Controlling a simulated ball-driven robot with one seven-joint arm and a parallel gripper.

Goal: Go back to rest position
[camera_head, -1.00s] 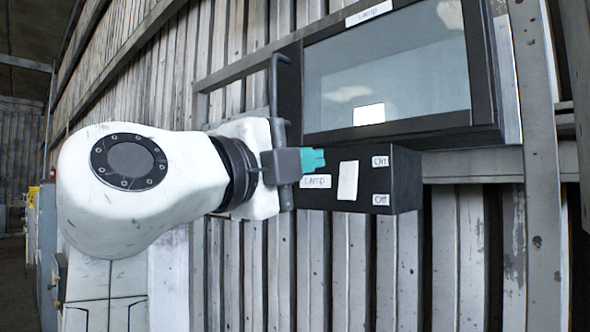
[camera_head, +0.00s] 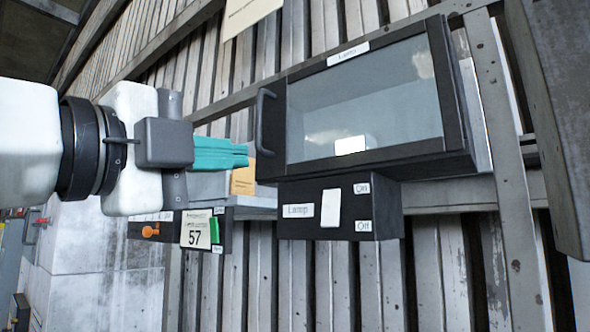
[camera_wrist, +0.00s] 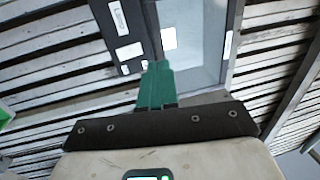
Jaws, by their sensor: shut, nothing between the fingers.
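My gripper (camera_head: 243,155) shows in the head view at left, with its teal fingers together and pointing right. It is empty. The fingertips are left of the lamp cabinet (camera_head: 281,100), near its dark handle; I cannot tell the exact gap in depth. In the wrist view my gripper (camera_wrist: 157,68) points up toward the cabinet's glass front (camera_wrist: 195,35), its teal fingers closed. The cabinet is a dark-framed box with a shut glass door, labelled "Lamp". Below it is a black switch box (camera_head: 387,208) with "On" and "Off" labels and a white switch plate (camera_head: 331,208).
A second black box (camera_head: 163,227) with an orange knob, a "57" card (camera_head: 196,230) and a green part is below my gripper. A yellowish box (camera_head: 243,180) stands behind my fingers. A corrugated wall (camera_head: 440,260) with metal beams backs everything. A steel post (camera_head: 512,200) stands right.

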